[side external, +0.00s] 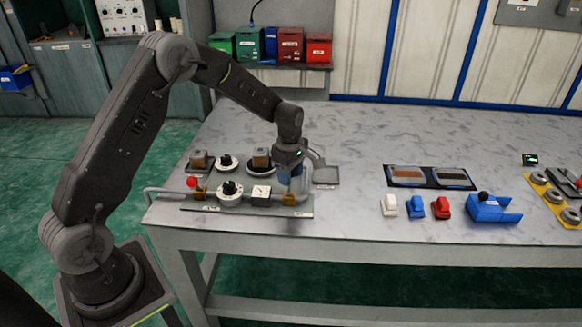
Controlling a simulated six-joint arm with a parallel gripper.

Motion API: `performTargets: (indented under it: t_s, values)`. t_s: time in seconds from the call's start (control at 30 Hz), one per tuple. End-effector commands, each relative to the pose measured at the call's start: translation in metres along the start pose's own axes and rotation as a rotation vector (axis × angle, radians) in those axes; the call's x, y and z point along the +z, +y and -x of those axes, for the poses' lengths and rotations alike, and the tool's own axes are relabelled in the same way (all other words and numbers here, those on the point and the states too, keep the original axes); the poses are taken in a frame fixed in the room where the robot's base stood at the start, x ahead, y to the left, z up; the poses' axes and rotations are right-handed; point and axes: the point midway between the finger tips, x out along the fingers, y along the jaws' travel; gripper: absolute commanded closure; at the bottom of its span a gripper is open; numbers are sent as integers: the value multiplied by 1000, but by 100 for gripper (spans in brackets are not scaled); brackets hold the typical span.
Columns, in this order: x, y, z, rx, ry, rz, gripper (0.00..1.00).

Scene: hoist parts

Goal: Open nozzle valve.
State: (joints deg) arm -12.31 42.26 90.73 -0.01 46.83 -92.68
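My gripper (289,176) points down over the right part of a valve panel (220,207) on the table's left side. Its fingers are too small and dark to tell open from shut. A grey pipe (160,191) runs along the panel between brass-coloured fittings, one at the left (199,193) and one at the right (289,199). A red ball-topped handle (192,182) stands at the left fitting. A light grey curved part (305,181) is beside my gripper, partly hidden. I cannot tell which part is the nozzle valve.
Behind the panel's front row are another dial (227,163) and brown-topped blocks (261,157). A small grey plate (326,175) lies right of my gripper. Farther right are white (389,206), blue (416,207) and red (441,208) parts and a blue vise-like part (490,209).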

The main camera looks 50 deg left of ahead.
Motion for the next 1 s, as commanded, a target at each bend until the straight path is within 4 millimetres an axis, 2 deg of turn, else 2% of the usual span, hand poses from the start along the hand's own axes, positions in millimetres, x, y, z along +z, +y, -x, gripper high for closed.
performTargets:
  t_s: [0.53, 1.0]
  values:
    - [10, -19, 4, -6, 0, 0, 55]
    - [12, -21, 5, -3, 0, 0, 55]
